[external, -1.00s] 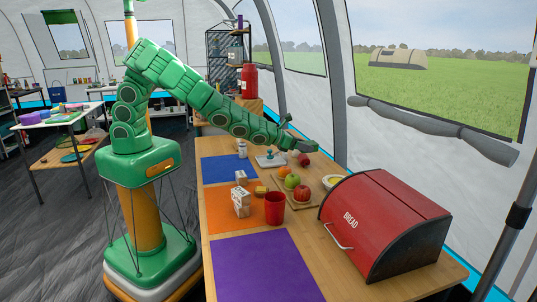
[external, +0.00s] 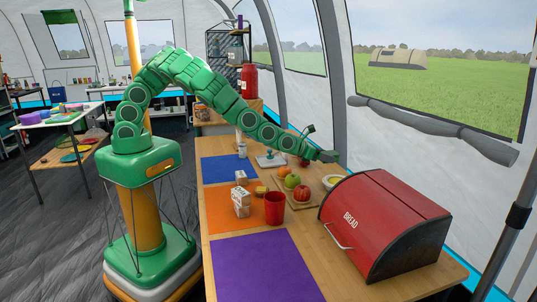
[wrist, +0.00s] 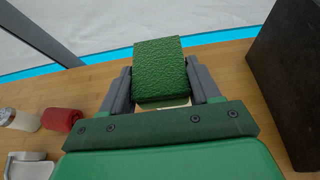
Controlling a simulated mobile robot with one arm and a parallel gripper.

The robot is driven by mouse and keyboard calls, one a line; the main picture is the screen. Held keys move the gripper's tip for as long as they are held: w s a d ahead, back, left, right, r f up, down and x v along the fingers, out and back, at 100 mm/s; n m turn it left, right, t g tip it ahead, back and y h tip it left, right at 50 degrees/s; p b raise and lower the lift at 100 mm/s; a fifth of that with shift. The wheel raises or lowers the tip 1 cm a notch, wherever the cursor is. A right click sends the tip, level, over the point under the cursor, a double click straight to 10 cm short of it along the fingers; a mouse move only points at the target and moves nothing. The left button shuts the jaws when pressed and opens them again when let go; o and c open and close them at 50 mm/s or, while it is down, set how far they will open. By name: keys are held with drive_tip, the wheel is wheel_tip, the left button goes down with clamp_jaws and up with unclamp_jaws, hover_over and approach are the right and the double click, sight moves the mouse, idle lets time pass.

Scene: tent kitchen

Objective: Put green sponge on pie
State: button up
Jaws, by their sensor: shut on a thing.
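The green sponge (wrist: 160,68) is a textured block between the two grey fingers of my gripper (wrist: 158,82) in the wrist view. My gripper is shut on it and holds it above the wooden table. In the external view my gripper (external: 329,156) is at the table's far right edge, just above and behind a pale dish with a yellow filling (external: 332,182), which looks like the pie. The sponge is not clear there. A small pale patch shows under the sponge in the wrist view; I cannot tell if it is the dish.
A red bread box (external: 385,225) stands right of the dish. Fruit (external: 301,193) sits on a board to its left, near a red cup (external: 275,209) and a carton (external: 241,204). In the wrist view, a red cylinder (wrist: 62,120) lies left and a dark box (wrist: 290,75) stands right.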

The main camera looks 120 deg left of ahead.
hover_over(334, 182)
drive_tip(key=s, duration=0.2)
drive_tip(key=shift+w+d+f, duration=0.15)
drive_tip(key=shift+f, duration=0.95)
drive_tip(key=shift+w+d+f, duration=0.1)
drive_tip(key=shift+f, duration=0.95)
drive_tip(key=shift+w+a+f, duration=0.15)
drive_tip(key=shift+w+f, duration=0.15)
drive_tip(key=shift+w, duration=0.1)
drive_tip(key=shift+f, duration=0.1)
drive_tip(key=shift+w+a+f, duration=0.15)
drive_tip(key=shift+w+f, duration=0.1)
drive_tip(key=shift+f, duration=1.6)
drive_tip(key=o, duration=1)
drive_tip(key=shift+f, duration=0.1)
